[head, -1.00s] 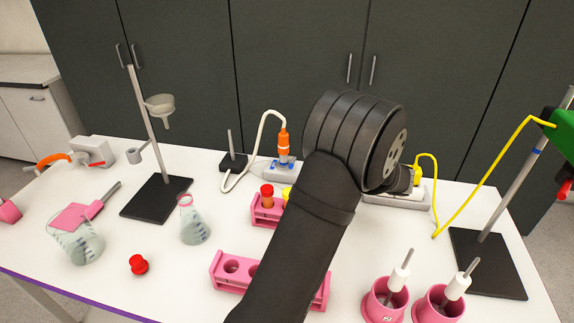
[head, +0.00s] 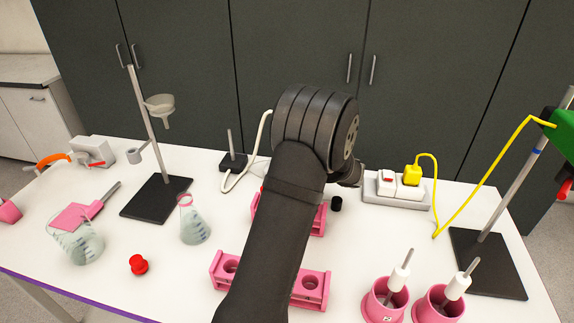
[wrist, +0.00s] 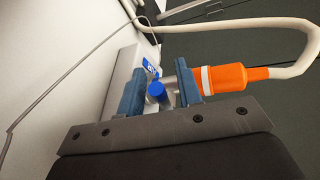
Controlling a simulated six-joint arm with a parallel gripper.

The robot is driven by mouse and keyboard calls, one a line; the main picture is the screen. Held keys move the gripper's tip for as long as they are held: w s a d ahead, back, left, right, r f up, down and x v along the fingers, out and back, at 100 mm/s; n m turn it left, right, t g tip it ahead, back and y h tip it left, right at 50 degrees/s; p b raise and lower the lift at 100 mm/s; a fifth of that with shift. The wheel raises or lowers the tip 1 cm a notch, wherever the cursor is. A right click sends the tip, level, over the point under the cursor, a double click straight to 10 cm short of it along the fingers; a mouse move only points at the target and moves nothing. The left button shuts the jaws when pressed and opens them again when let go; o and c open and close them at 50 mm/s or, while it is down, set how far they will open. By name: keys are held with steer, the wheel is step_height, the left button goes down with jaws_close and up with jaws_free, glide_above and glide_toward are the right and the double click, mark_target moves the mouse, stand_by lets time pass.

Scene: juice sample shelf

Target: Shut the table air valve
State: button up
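The air valve shows in the wrist view as a pale block with a blue label and a round blue knob (wrist: 156,91). An orange connector (wrist: 232,78) with a white collar joins it to a thick white hose (wrist: 303,40). My gripper (wrist: 159,88) is at the valve, with its blue-grey fingers apart on either side of the blue knob. Gaps show between knob and fingers, and the right finger overlaps the connector's end. In the head view my arm hides the valve and my fingers; only part of the white hose (head: 264,132) shows.
A white power strip with a yellow plug (head: 412,173) stands right of my arm. Pink racks (head: 310,288) are beside and under it. A stand base (head: 233,162) is to its left. Another fitting (head: 93,150) with an orange hose and red handle sits far left.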

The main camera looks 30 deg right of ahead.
jaws_close()
steer(key=shift+f+n+t, duration=0.3)
steer(key=shift+n, duration=0.2)
jaws_free()
steer(key=v, duration=1.7)
steer(key=shift+s+r, duration=0.15)
steer(key=shift+s, duration=0.1)
